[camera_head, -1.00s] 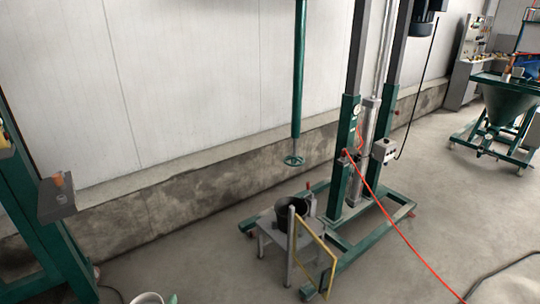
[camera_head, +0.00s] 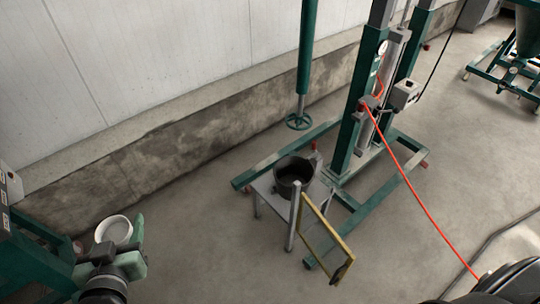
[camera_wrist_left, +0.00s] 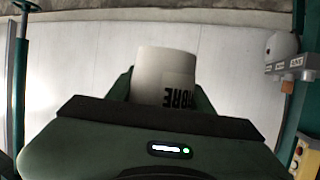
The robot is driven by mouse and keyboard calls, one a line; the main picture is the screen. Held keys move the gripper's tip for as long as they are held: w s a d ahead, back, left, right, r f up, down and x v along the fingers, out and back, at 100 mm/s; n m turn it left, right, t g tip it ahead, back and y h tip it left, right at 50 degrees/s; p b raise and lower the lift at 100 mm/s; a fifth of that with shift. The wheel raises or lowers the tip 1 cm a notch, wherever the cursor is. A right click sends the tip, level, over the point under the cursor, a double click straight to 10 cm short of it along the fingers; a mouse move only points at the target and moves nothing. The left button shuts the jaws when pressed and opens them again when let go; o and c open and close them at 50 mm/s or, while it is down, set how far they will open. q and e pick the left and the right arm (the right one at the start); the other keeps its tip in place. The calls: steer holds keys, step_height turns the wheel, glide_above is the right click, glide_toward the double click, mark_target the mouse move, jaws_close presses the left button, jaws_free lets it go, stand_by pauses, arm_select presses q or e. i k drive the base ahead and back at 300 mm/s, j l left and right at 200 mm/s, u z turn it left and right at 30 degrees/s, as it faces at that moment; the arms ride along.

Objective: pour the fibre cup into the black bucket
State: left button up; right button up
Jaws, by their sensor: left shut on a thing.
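The white fibre cup (camera_head: 113,231) is at the lower left of the head view, held by my left gripper (camera_head: 124,250). The green fingers are shut on it. In the left wrist view the cup (camera_wrist_left: 165,80) stands between the fingers, with part of a black "FIBRE" label showing.
A green mixer shaft with a stirrer (camera_head: 298,121) hangs near the bucket. A yellow-framed guard (camera_head: 328,228) stands in front of the small table (camera_head: 262,187). A red hose (camera_head: 412,194) runs to the lower right. Open floor lies between cup and bucket.

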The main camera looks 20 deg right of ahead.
mark_target(289, 170)
steer(key=i+j+u, duration=0.1)
steer(key=i+u, duration=0.35)
steer(key=i, duration=0.6)
steer(key=i+j+z, duration=0.1)
steer(key=z, duration=0.3)
steer(key=i+j+z, duration=0.15)
steer(key=z, duration=0.2)
steer(key=i+j+z, duration=0.2)
steer(key=z, duration=0.2)
steer(key=j+z, duration=0.15)
steer(key=z, duration=0.25)
steer(key=j+z, duration=0.2)
steer(key=z, duration=0.2)
steer(key=j+z, duration=0.2)
steer(key=z, duration=0.2)
